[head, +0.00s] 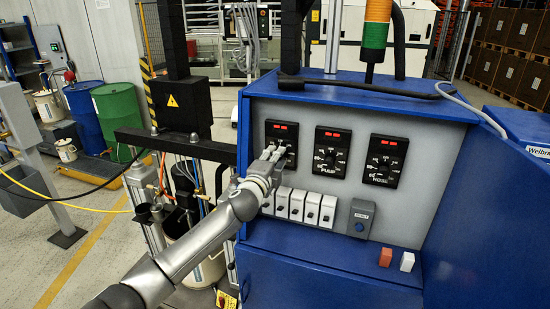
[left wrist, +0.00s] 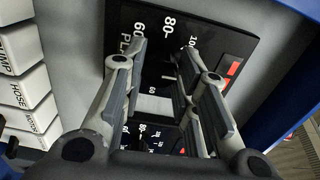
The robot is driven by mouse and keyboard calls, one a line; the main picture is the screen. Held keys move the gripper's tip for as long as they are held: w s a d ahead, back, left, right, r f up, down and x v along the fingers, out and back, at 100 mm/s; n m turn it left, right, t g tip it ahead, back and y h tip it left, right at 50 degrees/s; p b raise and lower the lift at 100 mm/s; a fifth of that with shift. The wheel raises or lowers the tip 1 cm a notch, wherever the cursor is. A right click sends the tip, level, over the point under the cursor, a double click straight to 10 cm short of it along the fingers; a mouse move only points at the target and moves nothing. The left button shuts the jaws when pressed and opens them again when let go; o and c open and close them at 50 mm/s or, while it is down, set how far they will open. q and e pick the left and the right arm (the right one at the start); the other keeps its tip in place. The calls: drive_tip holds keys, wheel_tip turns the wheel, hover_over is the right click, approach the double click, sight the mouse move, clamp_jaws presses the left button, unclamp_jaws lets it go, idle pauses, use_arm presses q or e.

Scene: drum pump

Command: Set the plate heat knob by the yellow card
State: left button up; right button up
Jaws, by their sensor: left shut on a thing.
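The plate heat dial (head: 281,130) is the leftmost of three black dials on the grey panel, with red display lights at its top. My left gripper (head: 277,152) reaches it from the lower left and covers its knob in the head view. In the left wrist view, the dial face (left wrist: 205,38) shows the numbers 60, 80 and 100 and part of a label starting "PL". My left fingers (left wrist: 160,90) are closed on the knob, which is mostly hidden between them; its pointer setting cannot be read. A yellow card (head: 226,299) hangs low at the cabinet's left; its writing is too small to read.
The pump dial (head: 330,152) and hose dial (head: 384,161) sit to the right. Several white switches (head: 297,204) are just below my gripper.

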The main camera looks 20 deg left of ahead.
idle(0.5)
use_arm(q)
drive_tip(key=o, duration=1.1)
drive_tip(key=shift+c, duration=0.2)
drive_tip(key=s, duration=1.2)
drive_tip(key=shift+a, duration=0.2)
drive_tip(key=shift+f, duration=0.1)
